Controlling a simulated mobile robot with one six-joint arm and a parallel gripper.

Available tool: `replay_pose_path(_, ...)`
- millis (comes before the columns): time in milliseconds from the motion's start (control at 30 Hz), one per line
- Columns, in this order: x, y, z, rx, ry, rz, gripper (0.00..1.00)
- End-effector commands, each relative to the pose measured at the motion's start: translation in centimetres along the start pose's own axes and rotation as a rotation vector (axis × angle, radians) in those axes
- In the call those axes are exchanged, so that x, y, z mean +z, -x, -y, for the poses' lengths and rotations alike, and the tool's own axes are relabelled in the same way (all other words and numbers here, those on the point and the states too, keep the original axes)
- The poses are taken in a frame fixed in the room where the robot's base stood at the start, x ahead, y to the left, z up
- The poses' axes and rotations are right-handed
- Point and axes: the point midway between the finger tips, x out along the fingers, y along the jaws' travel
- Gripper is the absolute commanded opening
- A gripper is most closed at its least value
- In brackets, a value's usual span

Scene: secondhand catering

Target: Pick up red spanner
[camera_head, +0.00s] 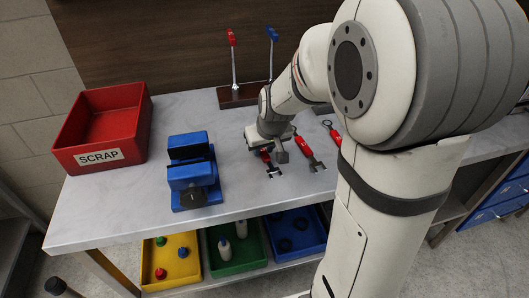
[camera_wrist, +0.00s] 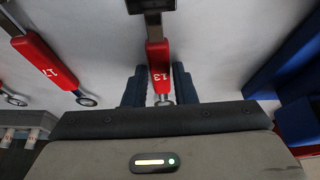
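Several red-handled spanners lie on the grey bench to the right of the blue vise. The spanner marked 13 (camera_wrist: 158,62) lies between the two dark fingers of my gripper (camera_wrist: 159,88) in the wrist view. The fingers stand on either side of its handle with narrow gaps, so my gripper looks open. In the head view, my gripper (camera_head: 272,152) is low over this spanner (camera_head: 267,160) and partly hides it. A second spanner, marked 17 (camera_wrist: 45,62), lies to the left in the wrist view; a red spanner (camera_head: 304,146) also lies right of my gripper in the head view.
A red SCRAP bin (camera_head: 101,128) stands at the bench's left. The blue vise (camera_head: 193,172) is left of my gripper. A rack with red and blue-topped levers (camera_head: 240,96) stands behind. Yellow (camera_head: 170,280), green (camera_head: 238,262) and blue (camera_head: 296,232) trays sit below the bench top.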

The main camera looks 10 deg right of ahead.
Motion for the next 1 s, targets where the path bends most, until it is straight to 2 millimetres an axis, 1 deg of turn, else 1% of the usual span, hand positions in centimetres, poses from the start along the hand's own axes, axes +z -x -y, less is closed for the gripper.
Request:
replay_pose_path(33, 0.0, 0.0, 0.0, 0.0, 0.0, 0.0, 0.2)
replay_pose_path(200, 0.0, 0.0, 0.0, 0.0, 0.001, 0.0, 0.06)
replay_pose_path(300, 0.0, 0.0, 0.0, 0.0, 0.001, 0.0, 0.0)
replay_pose_path(533, 0.0, 0.0, 0.1, 0.0, 0.001, -0.001, 0.0)
replay_pose_path(633, -0.2, 0.5, 0.1, 0.0, 0.001, -0.002, 0.0)
replay_pose_path(767, -1.0, 2.2, 0.1, 0.0, 0.002, -0.006, 0.0)
replay_pose_path(1000, -2.9, 6.8, 0.1, 0.0, 0.002, -0.006, 0.0)
